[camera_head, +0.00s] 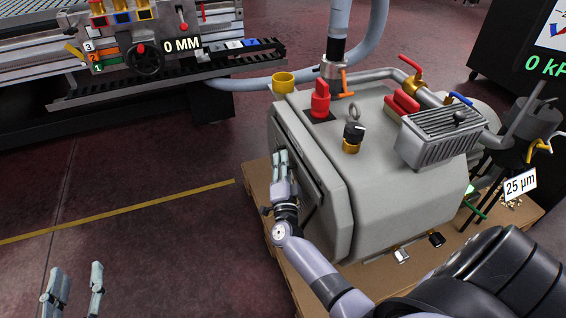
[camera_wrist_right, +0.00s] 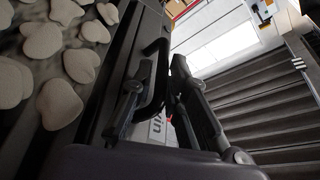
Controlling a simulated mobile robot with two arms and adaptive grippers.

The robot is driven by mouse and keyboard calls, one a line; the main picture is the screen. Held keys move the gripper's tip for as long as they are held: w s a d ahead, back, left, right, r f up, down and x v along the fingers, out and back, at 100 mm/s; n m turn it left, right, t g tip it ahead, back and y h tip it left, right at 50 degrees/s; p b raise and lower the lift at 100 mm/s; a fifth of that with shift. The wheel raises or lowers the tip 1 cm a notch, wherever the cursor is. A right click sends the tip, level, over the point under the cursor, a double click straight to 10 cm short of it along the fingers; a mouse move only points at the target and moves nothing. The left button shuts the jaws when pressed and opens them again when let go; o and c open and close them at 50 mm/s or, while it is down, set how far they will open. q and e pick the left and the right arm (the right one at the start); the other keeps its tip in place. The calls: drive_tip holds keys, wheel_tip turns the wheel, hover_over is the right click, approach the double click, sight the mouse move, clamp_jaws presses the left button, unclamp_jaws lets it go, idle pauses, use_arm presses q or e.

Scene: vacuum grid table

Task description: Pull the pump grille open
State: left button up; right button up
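The pump (camera_head: 390,190) is a large grey box on a wooden pallet. Its grille (camera_head: 318,190) is a dark framed panel on the left-facing side, and it looks flush with the pump body. My right gripper (camera_head: 280,158) is at this panel, its fingers close together. In the right wrist view my right gripper (camera_wrist_right: 162,66) has one finger on each side of a dark bar handle (camera_wrist_right: 158,85) and appears shut on it. The handle is mostly hidden in the head view. My left gripper (camera_head: 75,280) is open and empty over the floor at lower left.
A yellow floor line (camera_head: 120,211) crosses clear dark floor left of the pump. A machine with a black handwheel (camera_head: 146,58) stands at the back left. The pallet (camera_head: 285,258) edge shows below the grille. Pale pebble-like shapes (camera_wrist_right: 60,100) show in the right wrist view.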

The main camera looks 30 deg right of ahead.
clamp_jaws()
drive_tip(key=shift+a+f, duration=0.1)
idle(0.5)
